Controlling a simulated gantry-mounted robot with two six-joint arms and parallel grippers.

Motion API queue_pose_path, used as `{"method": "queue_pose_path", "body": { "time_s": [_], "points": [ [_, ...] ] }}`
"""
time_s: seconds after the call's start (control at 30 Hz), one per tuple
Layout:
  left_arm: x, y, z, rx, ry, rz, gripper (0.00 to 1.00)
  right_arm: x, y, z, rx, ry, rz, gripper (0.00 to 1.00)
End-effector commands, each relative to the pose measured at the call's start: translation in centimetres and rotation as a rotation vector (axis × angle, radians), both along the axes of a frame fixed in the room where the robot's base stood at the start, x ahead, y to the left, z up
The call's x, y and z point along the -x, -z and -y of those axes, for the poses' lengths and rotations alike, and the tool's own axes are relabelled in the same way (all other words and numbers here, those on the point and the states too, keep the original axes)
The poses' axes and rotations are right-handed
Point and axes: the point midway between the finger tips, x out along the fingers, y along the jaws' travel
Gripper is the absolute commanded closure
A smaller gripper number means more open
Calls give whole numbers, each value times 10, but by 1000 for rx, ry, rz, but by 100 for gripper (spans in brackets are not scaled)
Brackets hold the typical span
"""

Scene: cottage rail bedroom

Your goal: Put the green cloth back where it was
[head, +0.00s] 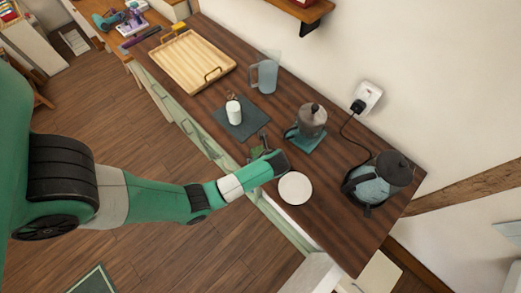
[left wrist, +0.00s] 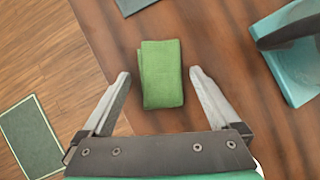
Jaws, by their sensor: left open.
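The green cloth (left wrist: 161,60) is folded into a small rectangle and lies flat on the dark wooden counter, near its front edge. In the head view only a small green patch of it (head: 257,152) shows beside my gripper, and the rest is hidden. My left gripper (left wrist: 160,74) is open over the cloth, with one finger on each side of it and gaps between the fingers and the cloth. It also shows in the head view (head: 259,143), small and partly hidden by the wrist. My right gripper is in neither view.
A white plate (head: 295,188) lies beside my left wrist. A white cup (head: 234,112) stands on a dark mat (head: 226,124). A kettle (head: 372,187), jug (head: 265,77) and wooden tray (head: 192,62) are farther off.

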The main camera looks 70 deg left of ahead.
Motion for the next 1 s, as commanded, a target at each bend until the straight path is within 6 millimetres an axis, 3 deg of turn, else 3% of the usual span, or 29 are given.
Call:
{"method": "queue_pose_path", "body": {
  "time_s": [0.17, 0.47, 0.5, 0.67, 1.0],
  "points": [
    [-2, -25, 13, -1, 2, 4, 4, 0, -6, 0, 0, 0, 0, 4],
    [-4, -88, 50, 0, 3, 5, 4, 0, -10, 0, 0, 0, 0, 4],
    [-3, -100, 52, 0, 3, 1, 4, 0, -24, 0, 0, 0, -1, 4],
    [-3, -107, 59, -1, 1, -1, 4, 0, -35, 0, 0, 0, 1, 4],
    [-3, -105, 60, -1, 0, 0, 4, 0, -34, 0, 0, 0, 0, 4]
  ]
}}
